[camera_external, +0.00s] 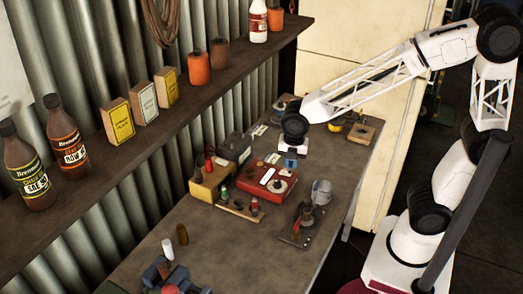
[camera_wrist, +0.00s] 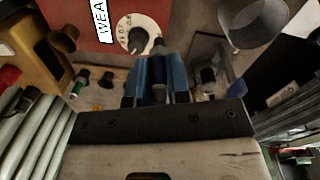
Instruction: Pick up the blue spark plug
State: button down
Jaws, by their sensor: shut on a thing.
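My gripper (camera_external: 291,163) is above the bench, by the red box, pointing down. In the wrist view its two blue-grey fingers (camera_wrist: 159,78) are shut on a slim dark plug with a blue band, the blue spark plug (camera_wrist: 158,93). Its top shows between the fingers; its lower part is hidden, so I cannot tell whether it touches anything below. The wooden plug rack (camera_external: 236,211) stands on the bench in front of the red box. A green-banded plug (camera_wrist: 79,83) and a dark plug (camera_wrist: 105,82) stand left of my fingers in the wrist view.
The red box (camera_external: 256,188) with a dial, a yellow-sided battery (camera_external: 208,184) and a metal cup (camera_external: 321,192) crowd the rack. A shelf (camera_external: 150,135) with bottles and boxes runs along the wall. The near bench (camera_external: 235,250) has free room.

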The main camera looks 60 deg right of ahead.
jog(key=shift+s+d, duration=0.2)
jog(key=shift+s, duration=0.55)
jog(key=shift+r, duration=0.25)
jog(key=shift+r, duration=0.3)
jog(key=shift+s, duration=0.1)
dwell(1.3)
jog(key=s+d, duration=0.3)
jog(key=s, duration=0.7)
jog(key=shift+d, duration=0.4)
jog(key=shift+s+f, duration=0.1)
jog(key=shift+f, duration=0.15)
